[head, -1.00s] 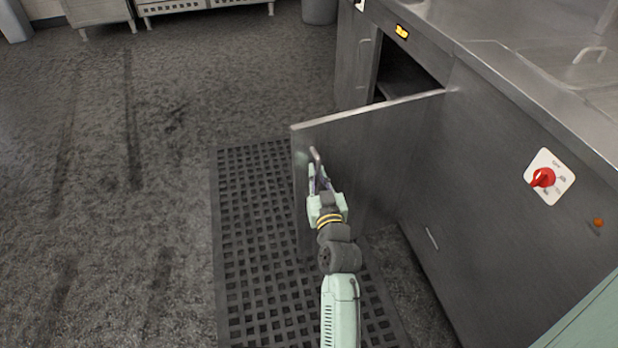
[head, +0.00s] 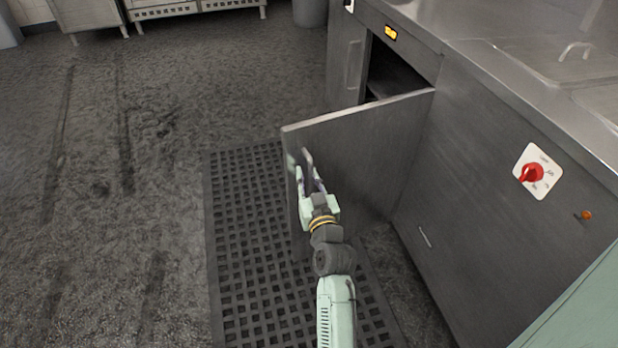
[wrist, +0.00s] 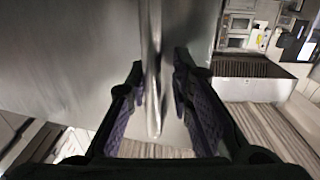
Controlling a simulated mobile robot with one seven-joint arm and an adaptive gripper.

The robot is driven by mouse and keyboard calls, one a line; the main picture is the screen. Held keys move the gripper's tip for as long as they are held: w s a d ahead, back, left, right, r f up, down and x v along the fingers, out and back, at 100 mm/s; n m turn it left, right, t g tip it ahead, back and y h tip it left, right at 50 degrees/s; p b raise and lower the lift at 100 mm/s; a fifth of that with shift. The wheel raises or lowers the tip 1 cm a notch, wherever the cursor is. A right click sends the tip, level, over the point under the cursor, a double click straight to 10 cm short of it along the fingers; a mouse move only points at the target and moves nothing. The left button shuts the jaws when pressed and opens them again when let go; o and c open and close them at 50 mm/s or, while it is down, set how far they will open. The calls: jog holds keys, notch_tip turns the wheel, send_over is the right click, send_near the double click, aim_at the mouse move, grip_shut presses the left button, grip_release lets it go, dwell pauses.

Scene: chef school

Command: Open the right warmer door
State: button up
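The right warmer door (head: 375,150) is a flat grey metal panel that stands swung well out from the cabinet, with a dark opening (head: 390,78) behind it. Its bar handle (head: 307,160) is near the free edge. My gripper (head: 309,183) is at this handle, on the door's outer face. In the wrist view, the handle (wrist: 153,80) runs between the two fingers of my gripper (wrist: 158,75), with a visible gap on each side. The fingers are open.
The closed left door (head: 348,65) is beyond the opening. A red knob (head: 531,174) is on the cabinet front at right, below the steel counter (head: 500,60). A perforated black mat (head: 245,240) lies under my arm. The floor (head: 110,220) at left is clear.

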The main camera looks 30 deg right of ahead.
aim_at(305, 138)
jog(key=shift+s+d, duration=0.1)
jog(key=shift+d, duration=0.05)
jog(key=shift+r, duration=0.2)
notch_tip(305, 138, up, 10)
jog(key=shift+f, duration=0.15)
jog(key=shift+f, duration=0.1)
dwell(0.7)
